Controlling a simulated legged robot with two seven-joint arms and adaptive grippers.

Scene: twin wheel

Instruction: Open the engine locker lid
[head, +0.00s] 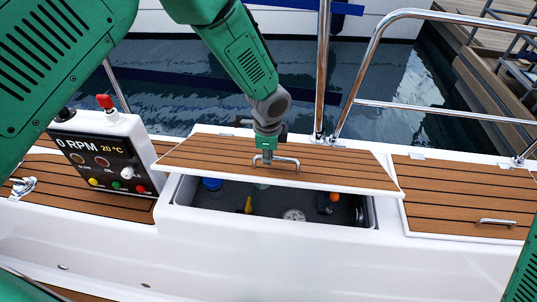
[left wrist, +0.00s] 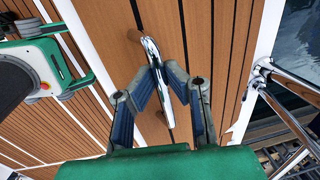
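The wooden-slatted engine locker lid (head: 215,155) is raised at its front edge and tilted up, with the locker (head: 225,199) open beneath it. A chrome handle (head: 287,163) sits near the lid's front edge. My left gripper (head: 267,157) is over this handle. In the left wrist view the fingers of my left gripper (left wrist: 164,78) come together on the chrome handle (left wrist: 150,45), with the lid's slats (left wrist: 215,50) behind. My right gripper is not in view.
Inside the locker are a blue cap (head: 212,184), a yellow item (head: 248,205), a round gauge (head: 294,215) and an orange item (head: 334,197). A control panel (head: 105,160) stands left. A closed lid (head: 465,190) lies right. Chrome rails (head: 322,70) rise behind.

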